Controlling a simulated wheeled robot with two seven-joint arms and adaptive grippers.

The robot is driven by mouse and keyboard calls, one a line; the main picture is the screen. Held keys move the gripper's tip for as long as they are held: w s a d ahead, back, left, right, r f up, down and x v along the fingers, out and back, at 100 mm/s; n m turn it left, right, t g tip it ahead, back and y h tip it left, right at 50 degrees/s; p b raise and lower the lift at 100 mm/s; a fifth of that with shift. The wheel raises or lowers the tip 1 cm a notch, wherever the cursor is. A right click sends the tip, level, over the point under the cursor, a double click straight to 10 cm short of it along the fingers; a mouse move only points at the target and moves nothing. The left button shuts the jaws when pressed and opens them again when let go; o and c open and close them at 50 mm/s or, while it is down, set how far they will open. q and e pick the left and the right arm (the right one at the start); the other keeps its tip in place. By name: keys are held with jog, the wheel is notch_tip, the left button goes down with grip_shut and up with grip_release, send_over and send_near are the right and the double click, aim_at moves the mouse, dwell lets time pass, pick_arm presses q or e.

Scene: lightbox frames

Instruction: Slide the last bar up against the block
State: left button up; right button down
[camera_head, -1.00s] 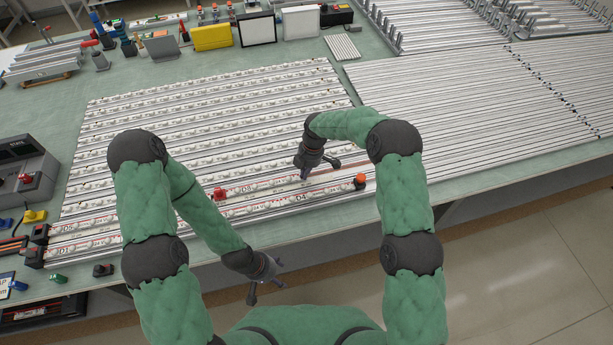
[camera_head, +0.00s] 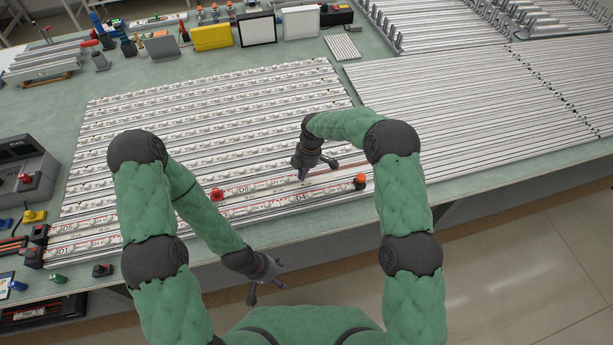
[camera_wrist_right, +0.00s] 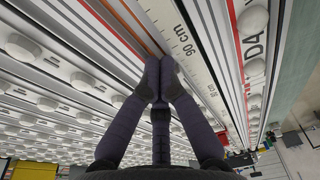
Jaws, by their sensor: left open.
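Long light bars with round white lamps lie in rows on the table. The nearest rows carry red lines and printed labels; one labelled bar (camera_head: 262,185) runs right from a red block (camera_head: 218,194). An orange-topped block (camera_head: 360,181) stands near the right end of the front rows. My right gripper (camera_head: 303,179) points down at these rows, between the two blocks. In the right wrist view its fingers (camera_wrist_right: 160,70) are together beside a scale strip (camera_wrist_right: 185,50) marked 90 cm; I see nothing clearly held. My left gripper (camera_head: 268,287) is open and empty, in front of the table edge.
More bare metal bars (camera_head: 470,105) fill the table at the right. Dark and red blocks (camera_head: 36,245) stand at the left ends of the front rows. A grey device (camera_head: 25,170) is at the far left. Boxes and tools (camera_head: 210,37) line the back.

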jog(key=shift+r, duration=0.15)
dwell(0.4)
jog(key=shift+w+d+r+p, duration=0.2)
jog(key=shift+d+r+p, duration=0.2)
jog(key=shift+d+r, duration=0.45)
jog(key=shift+w+d+r+p, duration=0.15)
jog(key=shift+d+r+p, duration=0.3)
jog(key=shift+r, duration=0.6)
